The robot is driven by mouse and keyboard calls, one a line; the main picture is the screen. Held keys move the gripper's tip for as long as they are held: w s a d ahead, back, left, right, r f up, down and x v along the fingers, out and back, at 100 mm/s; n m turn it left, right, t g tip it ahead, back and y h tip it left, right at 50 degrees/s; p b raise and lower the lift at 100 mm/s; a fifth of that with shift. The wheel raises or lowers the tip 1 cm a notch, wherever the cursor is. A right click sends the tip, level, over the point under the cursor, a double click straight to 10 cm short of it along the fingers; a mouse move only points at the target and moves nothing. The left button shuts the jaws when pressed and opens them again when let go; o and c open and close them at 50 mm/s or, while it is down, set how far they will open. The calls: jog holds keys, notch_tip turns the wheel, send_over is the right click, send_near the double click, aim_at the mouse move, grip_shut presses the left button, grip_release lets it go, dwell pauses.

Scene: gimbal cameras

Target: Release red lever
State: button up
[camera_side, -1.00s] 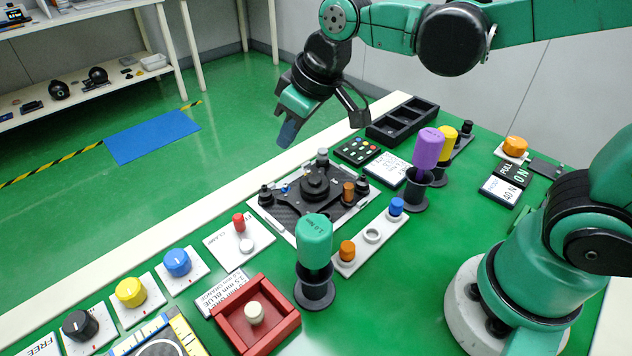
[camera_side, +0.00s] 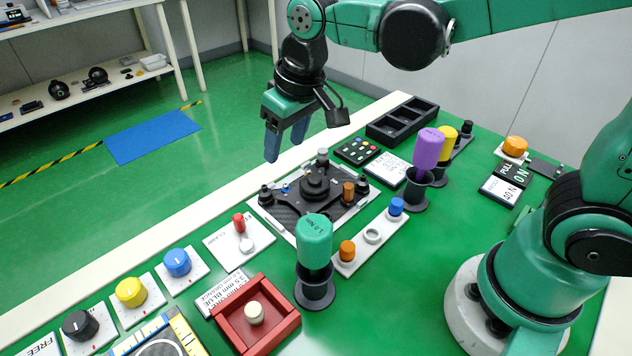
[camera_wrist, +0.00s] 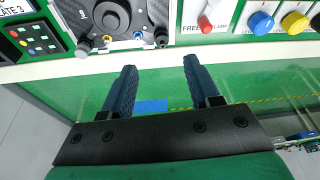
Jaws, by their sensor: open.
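The red lever (camera_side: 239,223) stands on a white plate (camera_side: 226,251) marked with the word CLAMP, left of the black gimbal fixture. The lever also shows in the wrist view (camera_wrist: 206,23), at the top right. My gripper (camera_side: 285,158) hangs above and behind the gimbal fixture, near the table's far edge, apart from the lever. Its two blue fingers also show in the wrist view (camera_wrist: 160,72), spread wide with nothing between them.
The gimbal fixture (camera_side: 284,222) stands below my gripper. A green-handled driver (camera_side: 314,240) stands upright in a black holder near the lever. Blue (camera_side: 177,262), yellow (camera_side: 131,292) and black (camera_side: 79,325) knobs line the left. A red tray (camera_side: 282,335) lies in front.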

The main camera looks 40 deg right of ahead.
aim_at(238, 216)
jog(key=w+a+f+g, duration=0.1)
jog(key=a+f, duration=0.1)
jog(key=w+a+f+g, duration=0.1)
jog(key=a+f, duration=0.1)
jog(key=a, duration=0.1)
jog(key=w+a+f+n+g, duration=0.1)
jog(key=a+f, duration=0.1)
jog(key=shift+a+h, duration=0.4)
jog(key=shift+a+f, duration=0.15)
jog(key=shift+f, duration=2.9)
grip_shut()
